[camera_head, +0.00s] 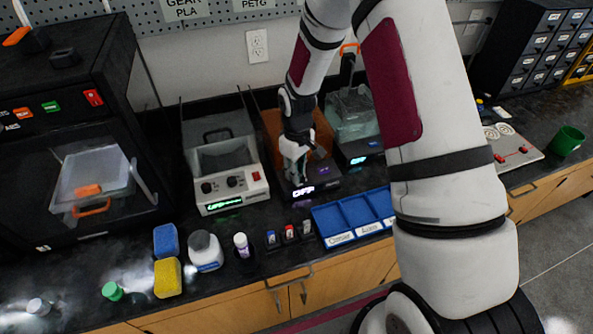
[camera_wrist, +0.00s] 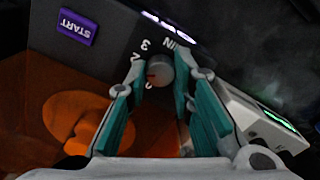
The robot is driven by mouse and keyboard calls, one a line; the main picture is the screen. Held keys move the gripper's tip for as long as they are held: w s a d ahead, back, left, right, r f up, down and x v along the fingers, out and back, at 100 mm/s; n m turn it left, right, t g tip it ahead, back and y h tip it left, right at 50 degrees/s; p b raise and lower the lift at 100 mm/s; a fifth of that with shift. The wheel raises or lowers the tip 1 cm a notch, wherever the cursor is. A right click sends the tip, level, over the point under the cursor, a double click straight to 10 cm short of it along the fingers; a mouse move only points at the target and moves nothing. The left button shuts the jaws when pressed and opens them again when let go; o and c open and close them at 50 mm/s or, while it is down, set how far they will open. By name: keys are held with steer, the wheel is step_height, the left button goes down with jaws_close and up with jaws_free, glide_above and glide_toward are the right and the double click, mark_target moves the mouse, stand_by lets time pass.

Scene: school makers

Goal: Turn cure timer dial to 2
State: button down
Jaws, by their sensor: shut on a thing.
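The cure timer dial (camera_wrist: 158,68) is a small grey knob with a reddish mark at its lower left in the wrist view. It is on the dark front panel (camera_wrist: 95,62) of the curing machine, with "MIN", "3" and other partly covered digits around it. I cannot tell exactly which digit the mark points to. My gripper (camera_wrist: 160,74) is shut on the dial, with one teal-padded finger at each side. In the head view my gripper (camera_head: 296,178) is at the front of the orange-chambered machine (camera_head: 326,136) and hides the dial.
A purple START button (camera_wrist: 76,27) is on the same panel. A white-fronted machine (camera_head: 232,190) stands to the left and a dark one (camera_head: 362,152) to the right. Small bottles, sponges and a blue tray (camera_head: 355,213) line the counter in front.

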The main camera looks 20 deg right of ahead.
steer(key=shift+m, duration=1.8)
steer(key=c, duration=1.7)
jaws_free()
steer(key=shift+o, duration=0.2)
step_height(320, 180, up, 12)
